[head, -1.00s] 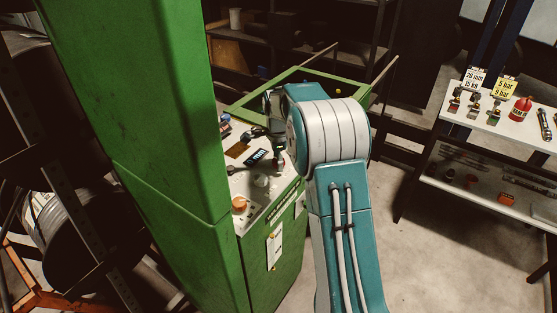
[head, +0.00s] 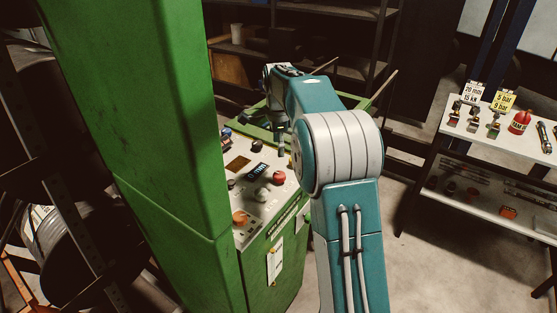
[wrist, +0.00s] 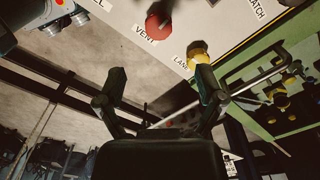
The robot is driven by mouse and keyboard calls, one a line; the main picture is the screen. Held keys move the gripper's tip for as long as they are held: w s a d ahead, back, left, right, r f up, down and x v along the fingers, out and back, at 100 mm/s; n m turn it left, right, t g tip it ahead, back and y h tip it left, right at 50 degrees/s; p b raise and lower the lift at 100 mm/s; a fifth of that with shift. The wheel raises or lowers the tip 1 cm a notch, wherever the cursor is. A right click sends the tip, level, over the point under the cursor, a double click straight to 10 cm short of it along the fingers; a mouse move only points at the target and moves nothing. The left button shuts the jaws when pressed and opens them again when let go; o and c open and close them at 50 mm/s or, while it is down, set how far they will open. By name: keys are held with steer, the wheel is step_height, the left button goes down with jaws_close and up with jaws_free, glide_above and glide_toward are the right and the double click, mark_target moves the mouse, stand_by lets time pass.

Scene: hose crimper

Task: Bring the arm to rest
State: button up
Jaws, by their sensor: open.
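My gripper (wrist: 157,82) is open, with its two dark fingers apart and nothing between them in the wrist view. In the head view my forearm extends over the far part of the control panel (head: 262,203), and the gripper is small and dark there. The fingers appear clear of the panel. In the wrist view a red knob (wrist: 158,26) marked VENT lies beyond the fingers, and a yellow knob (wrist: 199,55) shows behind the right fingertip. The red knob also shows in the head view (head: 279,178).
The tall green machine housing (head: 140,150) stands close on my left. An orange knob (head: 240,217) and a small display (head: 258,170) are on the panel. A shelf table (head: 470,125) with several fittings stands at right. Bare floor lies between.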

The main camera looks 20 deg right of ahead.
steer(key=shift+r, duration=0.7)
steer(key=s+a+r+n+t, duration=0.1)
steer(key=s+a+r+n, duration=0.35)
steer(key=s, duration=0.35)
steer(key=s+a+r+n+t, duration=0.25)
steer(key=s+r+n, duration=0.2)
steer(key=s, duration=0.35)
steer(key=s+a+f+n+t, duration=0.1)
steer(key=s+a+f+n, duration=0.1)
steer(key=s+n, duration=0.3)
steer(key=s+a+f+n+t, duration=0.1)
steer(key=s+n, duration=0.5)
steer(key=s, duration=0.7)
step_height(320, 180, down, 3)
steer(key=shift+a+r, duration=0.1)
steer(key=shift+a, duration=0.8)
